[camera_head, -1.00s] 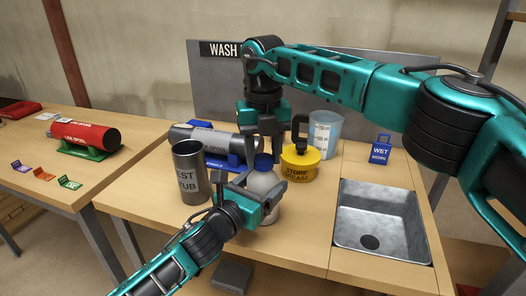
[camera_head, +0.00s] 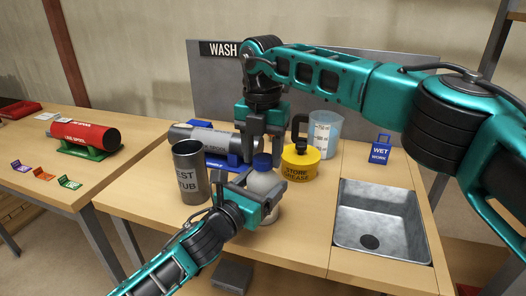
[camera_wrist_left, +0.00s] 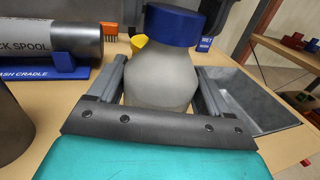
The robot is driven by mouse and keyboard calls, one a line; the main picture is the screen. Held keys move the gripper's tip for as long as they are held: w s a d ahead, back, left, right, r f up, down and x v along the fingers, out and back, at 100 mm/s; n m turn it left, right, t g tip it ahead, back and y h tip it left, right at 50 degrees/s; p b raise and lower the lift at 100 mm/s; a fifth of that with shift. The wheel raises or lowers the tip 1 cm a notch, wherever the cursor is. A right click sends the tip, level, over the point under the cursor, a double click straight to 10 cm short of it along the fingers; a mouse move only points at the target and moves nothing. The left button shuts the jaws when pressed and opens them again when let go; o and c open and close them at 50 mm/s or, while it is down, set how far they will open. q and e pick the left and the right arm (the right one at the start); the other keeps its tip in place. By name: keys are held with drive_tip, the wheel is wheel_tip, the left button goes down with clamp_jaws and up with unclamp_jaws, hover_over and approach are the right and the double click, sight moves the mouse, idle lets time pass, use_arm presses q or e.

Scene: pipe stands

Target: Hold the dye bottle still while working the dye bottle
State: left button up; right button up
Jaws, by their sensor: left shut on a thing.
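The dye bottle, a pale grey-white bottle (camera_head: 264,182) with a blue cap (camera_head: 262,160), stands upright near the front of the wash table. In the left wrist view its body (camera_wrist_left: 160,78) is between my left fingers, under the blue cap (camera_wrist_left: 172,26). My left gripper (camera_head: 257,194) is shut on the bottle's body from the front. My right gripper (camera_head: 262,152) points down at the cap, its two fingers apart on either side. It looks open; whether a finger touches the cap I cannot tell.
A grey test tub (camera_head: 190,174) stands close left. A grey spool (camera_head: 208,139) on a blue cradle is behind. A yellow grease pot (camera_head: 300,166), a clear beaker (camera_head: 325,135) and a blue wet-work sign (camera_head: 381,149) stand to the right, with a sink (camera_head: 380,220) in front.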

drive_tip(key=shift+o, duration=0.8)
drive_tip(key=shift+r, duration=3)
wheel_tip(320, 180, up, 8)
drive_tip(key=shift+f, duration=0.2)
use_arm(q)
drive_tip(key=o, duration=1.1)
